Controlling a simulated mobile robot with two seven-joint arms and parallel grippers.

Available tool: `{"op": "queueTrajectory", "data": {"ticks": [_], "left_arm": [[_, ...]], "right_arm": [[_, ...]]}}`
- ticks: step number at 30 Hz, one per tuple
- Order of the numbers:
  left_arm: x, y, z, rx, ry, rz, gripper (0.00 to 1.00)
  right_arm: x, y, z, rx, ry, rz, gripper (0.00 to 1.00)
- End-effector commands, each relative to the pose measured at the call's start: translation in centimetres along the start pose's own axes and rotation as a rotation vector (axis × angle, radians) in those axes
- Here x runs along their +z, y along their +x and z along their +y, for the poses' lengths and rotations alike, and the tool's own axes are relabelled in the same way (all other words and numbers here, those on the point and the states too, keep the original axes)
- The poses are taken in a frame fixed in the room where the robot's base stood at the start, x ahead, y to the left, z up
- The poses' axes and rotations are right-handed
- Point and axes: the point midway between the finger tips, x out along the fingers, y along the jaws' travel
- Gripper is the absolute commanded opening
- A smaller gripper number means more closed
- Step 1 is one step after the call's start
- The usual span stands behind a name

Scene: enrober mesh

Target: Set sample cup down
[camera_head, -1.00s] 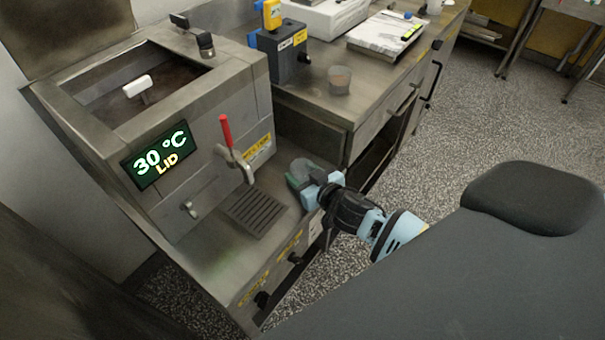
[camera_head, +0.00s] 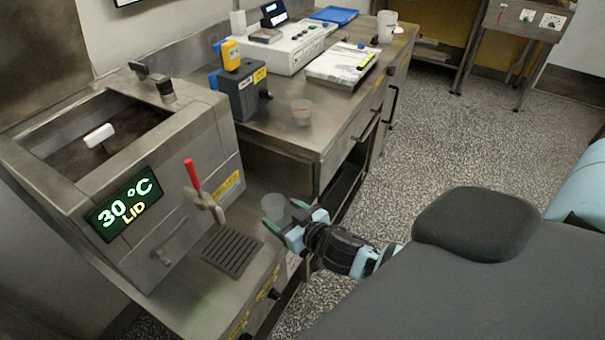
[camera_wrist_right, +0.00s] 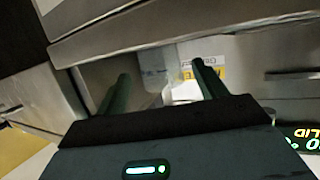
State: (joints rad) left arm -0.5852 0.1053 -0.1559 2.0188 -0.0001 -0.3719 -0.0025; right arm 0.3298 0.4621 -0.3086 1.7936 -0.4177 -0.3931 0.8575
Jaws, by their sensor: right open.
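A clear sample cup (camera_head: 273,206) stands upright on the steel ledge of the enrober, right of the drip grate (camera_head: 232,251). My right gripper (camera_head: 285,217) is open, its green fingers spread on the near right side of the cup. I cannot tell whether a finger touches it. In the right wrist view, the green fingers (camera_wrist_right: 162,72) are wide apart, with a pale, see-through shape between them that is too blurred to name. My left gripper is not in view.
The enrober (camera_head: 205,150) with a red-handled tap (camera_head: 192,175) and a "30 °C LID" display (camera_head: 124,204) stands left. Another clear cup (camera_head: 302,113) stands on the steel counter (camera_head: 330,130), near a dark box (camera_head: 245,97) and a notebook (camera_head: 342,66). Speckled floor lies open at right.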

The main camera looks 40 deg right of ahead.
Motion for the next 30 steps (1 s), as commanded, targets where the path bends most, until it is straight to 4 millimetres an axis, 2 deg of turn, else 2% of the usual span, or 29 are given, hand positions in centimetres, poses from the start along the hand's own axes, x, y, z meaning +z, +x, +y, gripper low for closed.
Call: {"op": "queueTrajectory", "data": {"ticks": [6, 13, 19, 30], "left_arm": [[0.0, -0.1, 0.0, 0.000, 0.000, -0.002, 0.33], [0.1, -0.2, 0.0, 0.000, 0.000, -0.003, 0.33], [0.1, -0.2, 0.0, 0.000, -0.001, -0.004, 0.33], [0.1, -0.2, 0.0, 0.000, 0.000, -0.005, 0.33]], "right_arm": [[0.1, -3.9, 0.0, 0.000, 0.000, -0.002, 0.71], [0.1, -6.7, 0.0, 0.000, 0.000, -0.002, 0.71], [0.0, -7.7, 0.0, 0.000, 0.000, 0.000, 0.71], [0.0, -7.7, 0.0, 0.000, 0.000, 0.000, 0.71]]}}
